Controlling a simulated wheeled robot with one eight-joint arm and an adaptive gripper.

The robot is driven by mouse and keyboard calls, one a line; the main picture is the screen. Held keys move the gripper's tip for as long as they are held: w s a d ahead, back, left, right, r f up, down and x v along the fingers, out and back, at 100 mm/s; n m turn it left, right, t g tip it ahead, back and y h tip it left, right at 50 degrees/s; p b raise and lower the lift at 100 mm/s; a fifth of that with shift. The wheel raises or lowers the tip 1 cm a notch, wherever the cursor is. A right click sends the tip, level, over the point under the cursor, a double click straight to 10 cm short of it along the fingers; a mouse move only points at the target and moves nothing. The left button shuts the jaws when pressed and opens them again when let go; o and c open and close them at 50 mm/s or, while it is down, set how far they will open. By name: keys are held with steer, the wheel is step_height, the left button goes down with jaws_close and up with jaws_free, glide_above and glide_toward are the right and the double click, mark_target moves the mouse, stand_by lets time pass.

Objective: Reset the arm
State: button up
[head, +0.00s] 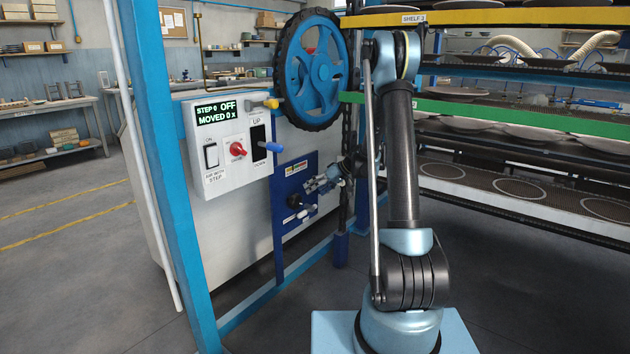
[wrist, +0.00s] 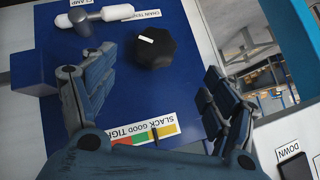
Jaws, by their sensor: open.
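My gripper (head: 318,184) is in front of the blue chain panel (head: 281,238) in the head view, with my arm standing upright and folded toward it. In the wrist view its two fingers are apart and empty; the space between the fingertips (wrist: 160,64) lies over the panel. A black knob (wrist: 168,58) with a white pointer mark shows beyond the fingers, beside a label starting "CHAIN TEN". I cannot tell how far the fingertips are from the panel.
A slack-good-tight strip (wrist: 166,130) shows its needle near the green-yellow border. The white control box (head: 222,180) reads "STEP 0 OFF, MOVED 0 x". A blue handwheel (head: 322,72) is above my gripper. A blue post (head: 168,190) stands left; plate shelves (head: 500,104) stand right.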

steer(key=s+d+r+m+h, duration=0.1)
steer(key=s+d+r, duration=0.25)
steer(key=s, duration=0.45)
steer(key=s+d+r+m+h, duration=0.1)
steer(key=s+d+r+h, duration=0.1)
steer(key=s+r, duration=0.4)
steer(key=s+d+r+m+h, duration=0.1)
steer(key=s+d+r+m, duration=0.15)
steer(key=s, duration=0.65)
steer(key=s+d+f+m+h, duration=0.1)
steer(key=s+d+f, duration=0.1)
steer(key=s, duration=0.6)
steer(key=s+d+f+m+h, duration=0.1)
steer(key=s+d+f+h, duration=0.1)
steer(key=s+d, duration=0.3)
steer(key=s+d+f+m+h, duration=0.1)
steer(key=s+d+f+h, duration=0.1)
steer(key=s, duration=1.1)
steer(key=shift+d, duration=0.75)
steer(key=shift+w+m, duration=0.15)
steer(key=shift+m, duration=0.1)
